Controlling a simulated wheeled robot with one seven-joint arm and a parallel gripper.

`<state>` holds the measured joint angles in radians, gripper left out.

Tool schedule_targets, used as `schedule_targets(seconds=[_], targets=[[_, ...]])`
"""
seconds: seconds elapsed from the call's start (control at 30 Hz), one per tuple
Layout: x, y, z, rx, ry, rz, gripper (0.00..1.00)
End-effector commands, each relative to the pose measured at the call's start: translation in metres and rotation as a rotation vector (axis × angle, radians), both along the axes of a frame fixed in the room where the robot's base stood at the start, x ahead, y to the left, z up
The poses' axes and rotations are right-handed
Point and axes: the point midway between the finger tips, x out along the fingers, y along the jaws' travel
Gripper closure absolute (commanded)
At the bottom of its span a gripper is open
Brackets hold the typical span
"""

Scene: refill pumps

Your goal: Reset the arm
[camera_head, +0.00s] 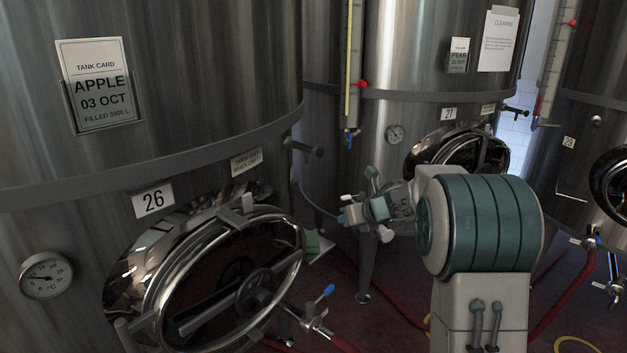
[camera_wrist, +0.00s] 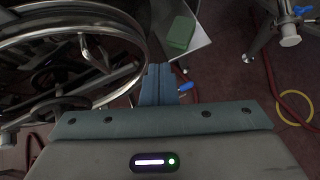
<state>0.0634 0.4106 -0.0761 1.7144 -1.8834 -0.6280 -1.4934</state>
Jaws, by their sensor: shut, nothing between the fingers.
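My gripper (camera_wrist: 159,72) shows in the wrist view, its two teal fingers pressed together with nothing between them. It points past the round manway door (camera_wrist: 75,65) of tank 26, over the dark red floor. In the head view my grey and teal arm stands right of the tank 26 manway (camera_head: 235,275) and in front of tank 27. The arm is raised and bent. My fingers are too small and cluttered to make out clearly in the head view.
Tank 26 (camera_head: 200,90) fills the left, with an APPLE card (camera_head: 98,85). Tank 27 (camera_head: 415,70) stands behind my arm. A blue-handled valve (camera_head: 322,300) juts out below the manway. A green block (camera_wrist: 181,32) lies near the gripper's far side. Red hoses (camera_head: 560,310) and a yellow ring (camera_wrist: 295,107) lie on the floor.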

Motion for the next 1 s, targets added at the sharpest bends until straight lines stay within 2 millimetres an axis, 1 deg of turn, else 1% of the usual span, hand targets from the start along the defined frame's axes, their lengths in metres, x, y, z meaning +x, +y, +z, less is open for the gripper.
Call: schedule_targets(seconds=[0.03, 0.1, 0.17, 0.2, 0.27, 0.3, 0.37, 0.4, 0.47, 0.53, 0.57, 0.6, 0.67, 0.7, 0.77, 0.8, 0.87, 0.9, 0.93, 1.0], targets=[[-0.003, -0.004, 0.022, 0.08, -0.011, -0.126, 1.0], [-0.008, -0.015, 0.047, 0.218, -0.011, -0.331, 1.0], [-0.017, -0.027, 0.065, 0.343, -0.004, -0.503, 1.0], [-0.025, -0.035, 0.074, 0.428, 0.004, -0.616, 1.0], [-0.04, -0.048, 0.086, 0.56, 0.02, -0.784, 1.0], [-0.052, -0.057, 0.091, 0.651, 0.035, -0.894, 1.0], [-0.073, -0.07, 0.095, 0.785, 0.061, -1.057, 1.0], [-0.088, -0.077, 0.095, 0.877, 0.082, -1.166, 1.0], [-0.114, -0.086, 0.094, 1.011, 0.117, -1.326, 1.0], [-0.147, -0.094, 0.087, 1.166, 0.166, -1.515, 1.0], [-0.162, -0.096, 0.082, 1.23, 0.19, -1.594, 1.0], [-0.183, -0.098, 0.075, 1.316, 0.224, -1.703, 1.0], [-0.216, -0.097, 0.064, 1.437, 0.278, -1.864, 1.0], [-0.238, -0.095, 0.055, 1.514, 0.319, -1.974, 1.0], [-0.272, -0.089, 0.041, 1.616, 0.383, -2.138, 1.0], [-0.294, -0.083, 0.032, 1.675, 0.426, -2.245, 1.0], [-0.324, -0.073, 0.02, 1.749, 0.491, -2.393, 1.0], [-0.342, -0.066, 0.012, 1.784, 0.53, -2.485, 1.0], [-0.354, -0.06, 0.008, -1.771, -0.548, 2.499, 1.0], [-0.377, -0.049, -0.001, -1.662, -0.555, 2.413, 1.0]])
